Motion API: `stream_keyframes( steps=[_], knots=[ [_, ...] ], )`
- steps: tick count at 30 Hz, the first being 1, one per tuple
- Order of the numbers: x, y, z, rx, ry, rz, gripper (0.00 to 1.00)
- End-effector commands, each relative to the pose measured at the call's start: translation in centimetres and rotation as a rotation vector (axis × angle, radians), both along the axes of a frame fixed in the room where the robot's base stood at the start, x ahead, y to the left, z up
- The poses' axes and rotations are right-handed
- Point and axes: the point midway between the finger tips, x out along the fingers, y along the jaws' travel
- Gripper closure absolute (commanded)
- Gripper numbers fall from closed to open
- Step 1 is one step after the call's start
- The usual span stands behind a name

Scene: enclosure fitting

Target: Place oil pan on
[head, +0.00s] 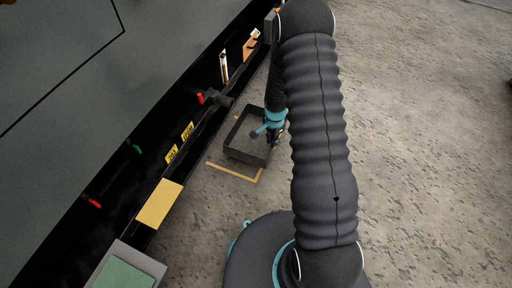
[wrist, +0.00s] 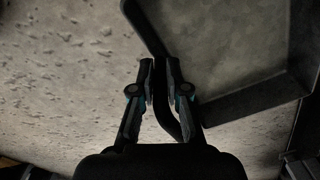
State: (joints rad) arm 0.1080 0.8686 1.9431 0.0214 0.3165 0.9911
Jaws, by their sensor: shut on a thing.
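The oil pan is a dark, shallow, open rectangular tray (head: 243,157) on or just above the concrete floor, left of my arm in the head view. My gripper (head: 269,130), with teal parts, is at the pan's right side. In the wrist view my gripper (wrist: 160,80) has its two fingers closed around a dark strip of the pan's edge. The pan's walls and grey inside (wrist: 245,100) fill the upper right there. I cannot tell whether the pan's bottom touches the floor. My arm hides part of the floor to the right.
A yellow corner marking (head: 235,173) lies on the floor just below the pan. A large dark machine (head: 60,60) runs along the left, with red and green handles, yellow labels (head: 179,143) and a yellow block (head: 160,204). A grey-green box (head: 125,270) stands at bottom left. Floor at right is clear.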

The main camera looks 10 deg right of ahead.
Motion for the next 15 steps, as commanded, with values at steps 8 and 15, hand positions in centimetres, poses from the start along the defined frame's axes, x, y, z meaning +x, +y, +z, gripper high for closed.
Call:
stream_keyframes(
  steps=[8,15],
  knots=[
    [2.6,4.2,-2.9,0.000,-0.002,0.003,1.00],
    [3.5,5.7,-3.9,0.000,-0.002,-0.001,1.00]
  ],
)
